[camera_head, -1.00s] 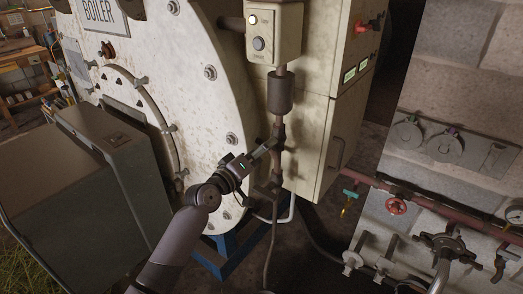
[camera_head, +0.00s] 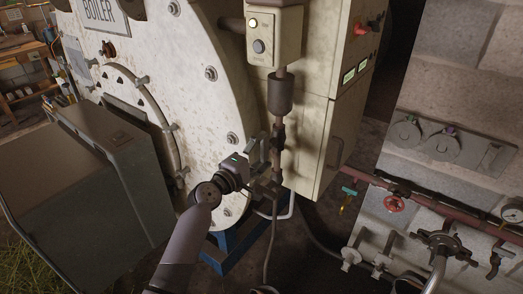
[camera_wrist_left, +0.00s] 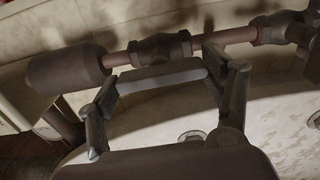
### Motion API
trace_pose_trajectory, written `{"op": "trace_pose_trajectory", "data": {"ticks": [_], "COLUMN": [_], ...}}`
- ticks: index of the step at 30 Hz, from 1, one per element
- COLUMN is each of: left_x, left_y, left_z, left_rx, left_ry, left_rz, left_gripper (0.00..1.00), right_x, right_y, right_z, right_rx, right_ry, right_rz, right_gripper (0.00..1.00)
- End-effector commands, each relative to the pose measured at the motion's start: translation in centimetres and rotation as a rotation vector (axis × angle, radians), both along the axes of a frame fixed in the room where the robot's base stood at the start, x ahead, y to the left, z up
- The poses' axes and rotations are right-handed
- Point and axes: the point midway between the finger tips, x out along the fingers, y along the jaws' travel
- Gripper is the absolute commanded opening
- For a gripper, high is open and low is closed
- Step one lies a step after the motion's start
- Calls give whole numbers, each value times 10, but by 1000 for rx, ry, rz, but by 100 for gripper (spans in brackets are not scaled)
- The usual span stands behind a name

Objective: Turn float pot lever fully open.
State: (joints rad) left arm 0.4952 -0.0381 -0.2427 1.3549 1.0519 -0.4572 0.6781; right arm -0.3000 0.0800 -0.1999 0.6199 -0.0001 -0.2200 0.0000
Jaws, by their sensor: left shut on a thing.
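The float pot (camera_head: 280,95) is a dark cylinder on the upright pipe beside the boiler, below a cream switch box. A valve body (camera_head: 278,137) sits under it on the pipe. My left gripper (camera_head: 261,158) is at the pipe just below and left of that valve. In the left wrist view its two jointed fingers are at either end of a short grey bar, seemingly the lever (camera_wrist_left: 160,77), and are shut on it. The bar lies close alongside the valve (camera_wrist_left: 160,48) and pipe; its exact angle is hard to tell. My right gripper is out of sight.
The white boiler front (camera_head: 205,110) is close on the left, with a grey box (camera_head: 105,190) before it. A cream cabinet (camera_head: 320,140) stands behind the pipe. On the right are a red pipe (camera_head: 360,178), a red handwheel (camera_head: 395,204) and other valves.

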Motion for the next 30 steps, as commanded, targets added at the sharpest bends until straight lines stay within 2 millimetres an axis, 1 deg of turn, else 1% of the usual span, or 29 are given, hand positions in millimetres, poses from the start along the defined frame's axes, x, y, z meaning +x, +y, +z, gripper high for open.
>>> {"op": "trace_pose_trajectory", "data": {"ticks": [1, 15, 16, 24, 25, 30], "left_x": [-1, -1, -1, -1, -1, 0], "left_y": [0, -1, -1, -1, -1, 0], "left_z": [-2, -4, -4, -2, -2, -1], "left_rx": [-11, -21, -21, -19, -18, -17], "left_ry": [13, 22, 22, 17, 16, 15], "left_rz": [-1, -4, -4, -2, -2, -2], "left_gripper": [46, 46, 76, 94, 95, 95], "right_x": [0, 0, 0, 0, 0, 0], "right_y": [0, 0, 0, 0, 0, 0], "right_z": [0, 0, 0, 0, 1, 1], "right_rx": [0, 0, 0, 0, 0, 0], "right_ry": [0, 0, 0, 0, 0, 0], "right_rz": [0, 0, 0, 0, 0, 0], "right_gripper": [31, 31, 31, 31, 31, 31]}}
